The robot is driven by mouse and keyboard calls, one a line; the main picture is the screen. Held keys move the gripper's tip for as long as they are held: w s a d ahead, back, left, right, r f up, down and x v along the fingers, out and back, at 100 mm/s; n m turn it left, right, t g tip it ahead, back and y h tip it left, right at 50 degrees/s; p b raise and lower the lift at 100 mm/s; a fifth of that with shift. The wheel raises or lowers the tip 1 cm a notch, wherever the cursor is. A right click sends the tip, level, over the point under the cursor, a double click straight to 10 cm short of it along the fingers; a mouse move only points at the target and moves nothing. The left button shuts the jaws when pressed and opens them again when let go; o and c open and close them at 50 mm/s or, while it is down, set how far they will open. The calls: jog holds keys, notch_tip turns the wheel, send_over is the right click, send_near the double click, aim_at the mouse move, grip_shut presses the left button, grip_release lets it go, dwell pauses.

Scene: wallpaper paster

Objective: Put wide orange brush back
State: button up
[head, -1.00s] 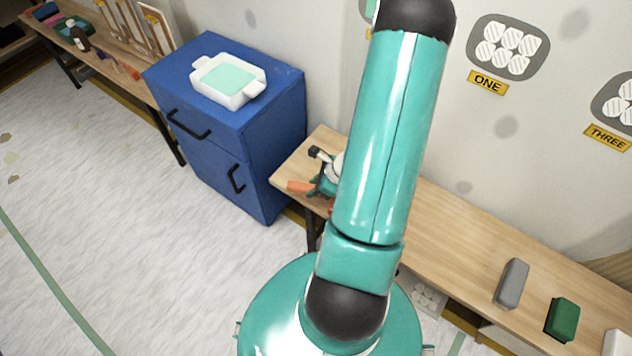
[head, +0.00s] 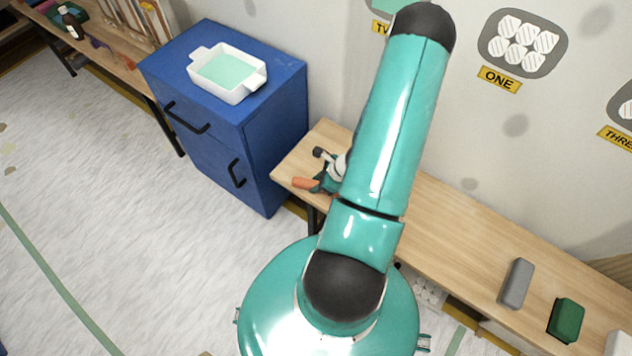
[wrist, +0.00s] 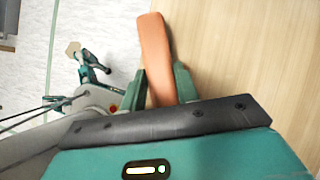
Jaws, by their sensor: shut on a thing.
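The orange brush (wrist: 155,45) shows in the wrist view as a long, flat orange piece with a rounded end. My gripper (wrist: 161,80) is shut on it, with one green finger on each side. The brush lies over or on the wooden table; I cannot tell whether it touches the top. In the head view the orange piece (head: 305,183) sticks out to the left of my gripper (head: 326,181), at the table's left end. My arm and hand hide part of the gripper. I cannot see any bristles.
The wooden table (head: 455,230) runs right along the wall, with a grey block (head: 516,283) and a green block (head: 565,319). A blue cabinet (head: 225,130) with a white tray (head: 240,92) stands left of it. Another wooden table (head: 95,45) with tools is at upper left.

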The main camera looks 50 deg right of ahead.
jog(key=shift+f, duration=0.4)
jog(key=o, duration=1.1)
jog(key=v, duration=1.2)
